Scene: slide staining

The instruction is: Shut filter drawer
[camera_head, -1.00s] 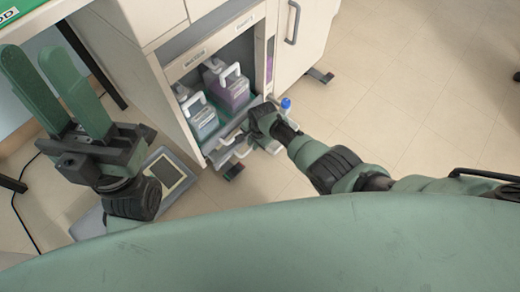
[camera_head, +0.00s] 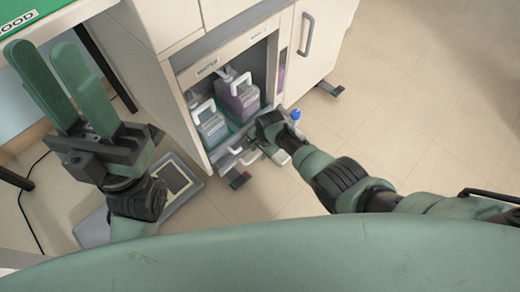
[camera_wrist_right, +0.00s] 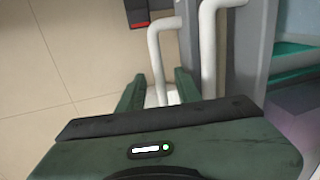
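The low cabinet's open bay (camera_head: 212,70) holds two handled jugs, one clear (camera_head: 211,128) and one purple (camera_head: 238,98). At its foot is a grey drawer front (camera_head: 228,160) with white bar handles; my right arm partly hides this area, so how far it stands out is unclear. My right gripper (camera_wrist_right: 160,88) is low in front of it. In the right wrist view its fingers are apart, with a white bar handle (camera_wrist_right: 157,62) between their tips and a gap visible beside it. A second white handle (camera_wrist_right: 208,50) is to the right. My left gripper (camera_head: 45,55) is open, empty and raised at the left.
A blue-capped item (camera_head: 295,115) is beside my right gripper. A grey device with a screen (camera_head: 175,178) lies on the floor at the left. The tiled floor (camera_head: 430,100) at the right is clear.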

